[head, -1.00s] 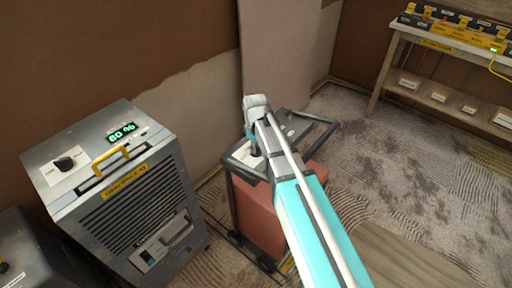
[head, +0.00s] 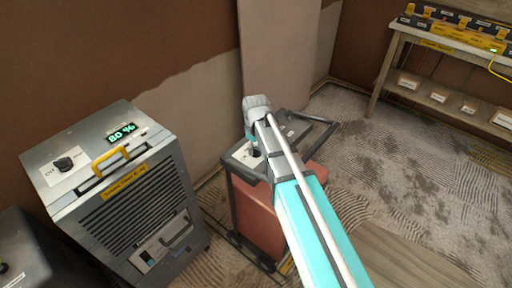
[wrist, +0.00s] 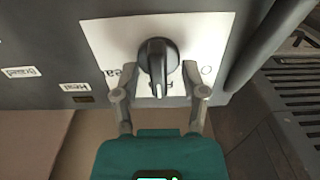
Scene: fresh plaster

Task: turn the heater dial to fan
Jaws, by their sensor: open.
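The heater (head: 262,210) is a reddish box with a dark frame and handle, at the middle of the head view. Its black dial (wrist: 158,58) sits on a white plate (wrist: 108,40) in the wrist view, with a pale pointer mark toward the bottom of the picture. Plate lettering is partly hidden behind the dial and fingers, and I cannot read "fan". My gripper (wrist: 158,95) is open, one finger on each side of the dial's lower part. I cannot tell whether the fingers touch it. In the head view my arm partly covers the dial.
A grey dehumidifier (head: 130,200) with its own dial (head: 64,163), yellow handle and green "80 %" display stands left of the heater. A wooden shelf (head: 440,100) with yellow-tagged items is at the back right. Patterned floor at right is open.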

